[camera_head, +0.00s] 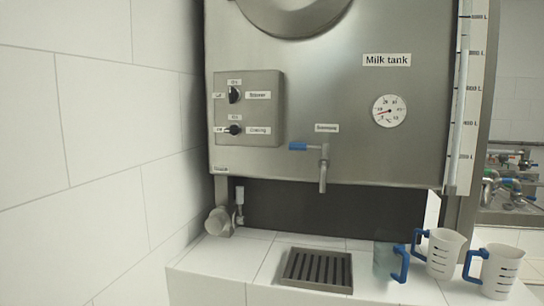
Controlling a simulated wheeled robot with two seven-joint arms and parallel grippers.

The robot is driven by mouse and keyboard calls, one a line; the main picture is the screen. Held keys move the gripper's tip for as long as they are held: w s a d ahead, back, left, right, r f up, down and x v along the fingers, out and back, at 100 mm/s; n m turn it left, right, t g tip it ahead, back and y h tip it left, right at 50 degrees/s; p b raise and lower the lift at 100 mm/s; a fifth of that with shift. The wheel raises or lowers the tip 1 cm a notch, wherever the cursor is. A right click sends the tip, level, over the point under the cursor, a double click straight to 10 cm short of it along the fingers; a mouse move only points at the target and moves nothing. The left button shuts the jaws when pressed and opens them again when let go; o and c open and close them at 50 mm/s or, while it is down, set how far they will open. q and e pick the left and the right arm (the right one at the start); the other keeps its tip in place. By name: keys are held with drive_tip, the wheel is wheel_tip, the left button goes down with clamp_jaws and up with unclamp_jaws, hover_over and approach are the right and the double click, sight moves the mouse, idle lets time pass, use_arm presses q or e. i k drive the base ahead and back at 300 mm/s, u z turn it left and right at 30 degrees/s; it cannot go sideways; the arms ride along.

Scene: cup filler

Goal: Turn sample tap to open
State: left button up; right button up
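The sample tap (322,170) sticks out of the lower front of the steel milk tank (320,90). Its blue-tipped lever (300,147) points to the left, roughly level. No flow shows from the spout. A small label sits just above the tap. Neither of my grippers shows in this view.
A control box (249,108) with two black knobs is on the tank's left. A dial gauge (389,111) is on its right. A clear jug (388,262) and two white jugs (440,254) (497,272) with blue handles stand on the right of the tiled counter (215,262). A tiled wall is on the left.

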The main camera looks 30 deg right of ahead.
sight(294, 146)
drive_tip(key=z, duration=0.95)
drive_tip(key=k, duration=0.35)
drive_tip(key=z, duration=0.95)
drive_tip(key=i, duration=0.75)
drive_tip(key=u, duration=0.5)
